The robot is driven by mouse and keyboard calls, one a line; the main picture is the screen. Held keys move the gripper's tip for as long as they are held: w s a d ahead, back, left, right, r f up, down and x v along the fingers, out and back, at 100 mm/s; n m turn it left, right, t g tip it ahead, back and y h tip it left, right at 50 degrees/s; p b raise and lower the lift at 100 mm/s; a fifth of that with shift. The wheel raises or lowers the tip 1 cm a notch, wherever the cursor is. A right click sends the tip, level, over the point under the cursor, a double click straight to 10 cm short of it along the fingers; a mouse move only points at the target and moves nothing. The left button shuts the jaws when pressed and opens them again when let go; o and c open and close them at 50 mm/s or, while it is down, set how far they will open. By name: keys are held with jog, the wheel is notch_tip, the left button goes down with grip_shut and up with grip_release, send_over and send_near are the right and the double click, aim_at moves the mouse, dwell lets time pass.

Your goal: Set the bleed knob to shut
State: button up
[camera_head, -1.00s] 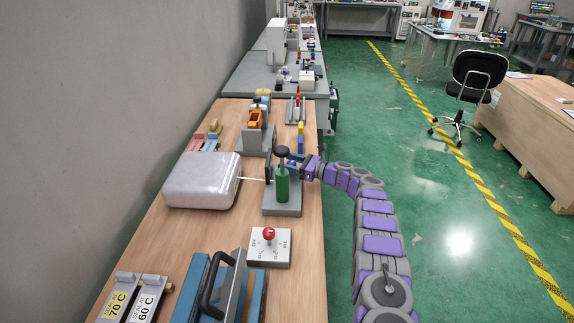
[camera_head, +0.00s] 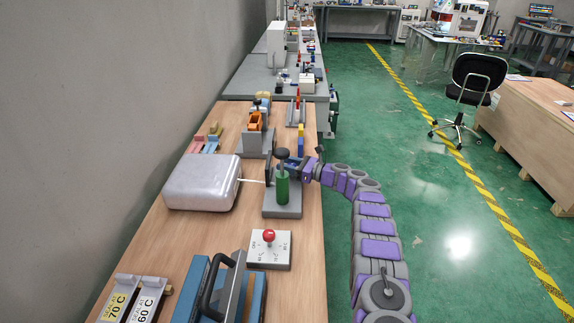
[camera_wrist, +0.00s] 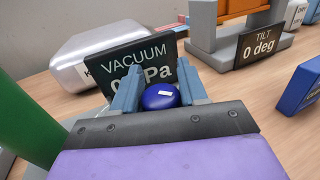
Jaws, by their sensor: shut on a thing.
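The bleed knob (camera_wrist: 160,97) is a round blue knob with a small white mark, seen close up in the wrist view. My gripper (camera_wrist: 157,86) has one grey-blue finger on each side of it and is shut on it. Behind it stands a dark VACUUM display (camera_wrist: 140,62); its reading is partly hidden by the fingers and knob. In the head view my gripper (camera_head: 296,164) reaches in from the right, beside the green pump cylinder (camera_head: 282,188) with its black top. The knob is too small and covered to make out there.
A silver case (camera_head: 202,182) stands left of the pump, joined by a thin white line. A dial box with a red knob (camera_head: 269,236) sits nearer. A grey stand with an orange part (camera_head: 256,140) is behind. Open floor lies right of the bench.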

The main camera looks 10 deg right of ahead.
jog(key=shift+w+r+m+t+h+p, duration=0.1)
jog(key=shift+r+m+t+h+p, duration=0.2)
jog(key=shift+t+p, duration=0.35)
jog(key=shift+d+f+m+t+h+p, duration=0.1)
jog(key=shift+f+m+t+h+p, duration=0.15)
jog(key=shift+m+t+h+p, duration=0.65)
jog(key=m+t+h+b, duration=0.1)
jog(key=h, duration=0.1)
jog(key=m+t+h+b, duration=0.2)
jog(key=shift+w+f, duration=0.2)
jog(key=shift+d+r+m+t+h+b, duration=0.1)
jog(key=shift+d+m+t+h+b, duration=0.05)
jog(key=shift+m+t+h+b, duration=0.5)
jog(key=shift+w+d+m+t+h, duration=0.15)
jog(key=shift+m+t+h, duration=0.25)
jog(key=shift+m+h, duration=0.9)
jog(key=shift+d+m+h, duration=0.2)
jog(key=shift+m+h, duration=0.05)
jog(key=shift+h, duration=0.7)
jog(key=o, duration=1)
jog(key=shift+c, duration=0.2)
